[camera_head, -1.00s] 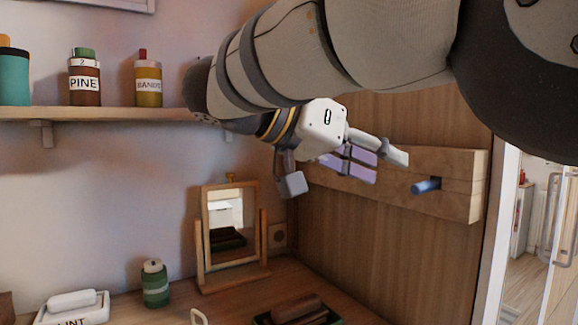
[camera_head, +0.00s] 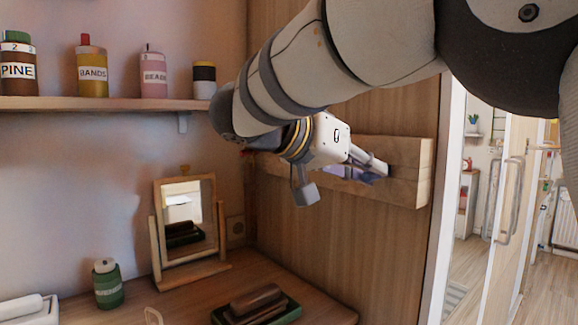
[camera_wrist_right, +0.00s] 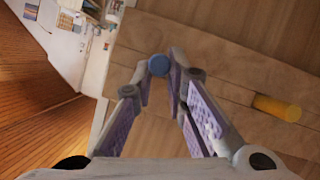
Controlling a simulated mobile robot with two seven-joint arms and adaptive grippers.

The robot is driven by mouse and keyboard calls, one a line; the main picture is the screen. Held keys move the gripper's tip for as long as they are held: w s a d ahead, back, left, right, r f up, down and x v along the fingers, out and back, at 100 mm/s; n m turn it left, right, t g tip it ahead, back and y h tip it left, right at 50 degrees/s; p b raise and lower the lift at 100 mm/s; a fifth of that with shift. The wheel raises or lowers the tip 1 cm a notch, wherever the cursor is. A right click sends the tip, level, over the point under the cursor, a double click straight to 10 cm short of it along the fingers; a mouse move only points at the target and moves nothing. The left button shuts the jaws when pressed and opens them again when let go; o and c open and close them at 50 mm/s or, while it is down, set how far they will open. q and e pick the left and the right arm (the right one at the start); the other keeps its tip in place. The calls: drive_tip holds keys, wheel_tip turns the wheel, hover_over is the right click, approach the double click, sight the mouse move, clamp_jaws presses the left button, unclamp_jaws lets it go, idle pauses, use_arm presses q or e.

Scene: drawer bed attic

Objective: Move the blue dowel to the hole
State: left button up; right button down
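The blue dowel (camera_wrist_right: 158,65) shows end-on between the tips of my right gripper (camera_wrist_right: 159,73) in the right wrist view. In the head view my right gripper (camera_head: 381,174) is at the wooden rail (camera_head: 410,185) on the panel, and its fingers mostly cover the dowel. The purple-padded fingertips are close on both sides of the dowel; I cannot tell whether they press on it. The hole is not clearly seen. My left gripper is not in view.
A yellow dowel (camera_wrist_right: 277,108) sticks out of the wood in the wrist view. Below left stand a mirror (camera_head: 184,222), a green jar (camera_head: 107,284) and a dark tray (camera_head: 283,315). A shelf (camera_head: 100,104) holds several jars. A doorway opens at the right.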

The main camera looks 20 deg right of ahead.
drive_tip(key=s+a, duration=0.2)
drive_tip(key=a, duration=0.4)
drive_tip(key=shift+s, duration=0.25)
idle(1.1)
drive_tip(key=shift+w+f, duration=0.1)
